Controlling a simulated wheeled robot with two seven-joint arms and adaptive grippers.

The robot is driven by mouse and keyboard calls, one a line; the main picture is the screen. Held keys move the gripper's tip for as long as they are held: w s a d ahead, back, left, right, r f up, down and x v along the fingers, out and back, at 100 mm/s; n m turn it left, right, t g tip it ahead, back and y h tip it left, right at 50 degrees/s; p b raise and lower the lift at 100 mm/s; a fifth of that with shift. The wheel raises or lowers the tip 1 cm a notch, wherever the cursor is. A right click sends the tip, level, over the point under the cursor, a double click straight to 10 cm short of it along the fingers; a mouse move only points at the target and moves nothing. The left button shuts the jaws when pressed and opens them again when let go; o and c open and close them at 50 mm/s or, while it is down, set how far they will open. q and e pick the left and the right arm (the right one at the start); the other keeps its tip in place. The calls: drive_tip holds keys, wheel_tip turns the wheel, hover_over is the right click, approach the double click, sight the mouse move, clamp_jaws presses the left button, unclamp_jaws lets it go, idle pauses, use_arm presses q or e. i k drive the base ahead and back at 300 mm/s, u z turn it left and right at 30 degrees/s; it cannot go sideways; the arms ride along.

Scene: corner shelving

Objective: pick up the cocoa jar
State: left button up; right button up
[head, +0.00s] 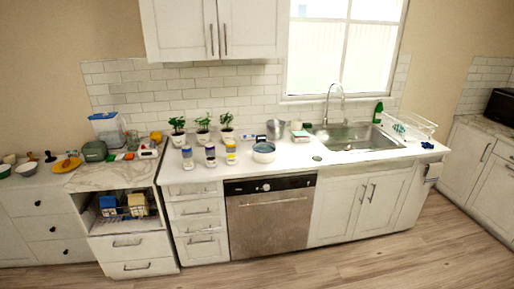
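Three small jars stand in a row near the front edge of the white counter: a left jar (187,158) with a blue top, a middle jar (210,156) with a dark band, and a right jar (231,154) with yellow on it. They are too small to read, so I cannot tell which, if any, is the cocoa jar. Neither of my grippers is in view.
Three potted plants (203,135) stand behind the jars. A blue-white pot (263,152) stands to their right, before the sink (345,137). A dishwasher (270,218) is below the counter (290,160). The wooden floor (370,265) in front is clear.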

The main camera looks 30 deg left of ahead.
sight(210, 149)
drive_tip(key=i, duration=1.1)
drive_tip(key=u, duration=0.9)
drive_tip(key=i, duration=0.75)
drive_tip(key=u, duration=0.95)
